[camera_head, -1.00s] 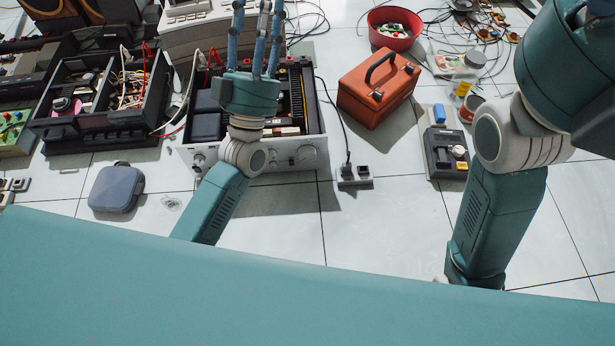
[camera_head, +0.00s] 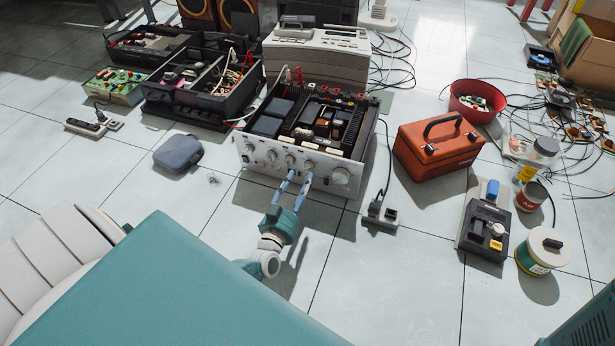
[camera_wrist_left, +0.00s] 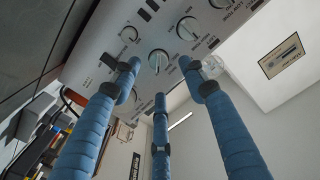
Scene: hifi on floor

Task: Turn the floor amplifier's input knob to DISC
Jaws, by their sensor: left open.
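The floor amplifier (camera_head: 262,169) has a silver front panel with a row of knobs and an open top showing its circuits. My left gripper (camera_head: 299,174) is low in front of the panel, its blue fingers pointing at the knobs. In the left wrist view its three fingers (camera_wrist_left: 160,75) are open and spread around a round silver knob (camera_wrist_left: 158,60), with no clear contact. Other knobs (camera_wrist_left: 187,28) and (camera_wrist_left: 128,33) sit beside it. My right gripper is out of view.
A power strip (camera_head: 380,214) and its cable lie right of the amplifier, near an orange toolbox (camera_head: 438,151). A blue-grey case (camera_head: 178,152) lies to the left. Open black chassis (camera_head: 200,85) stand behind left. The floor tiles in front are mostly clear.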

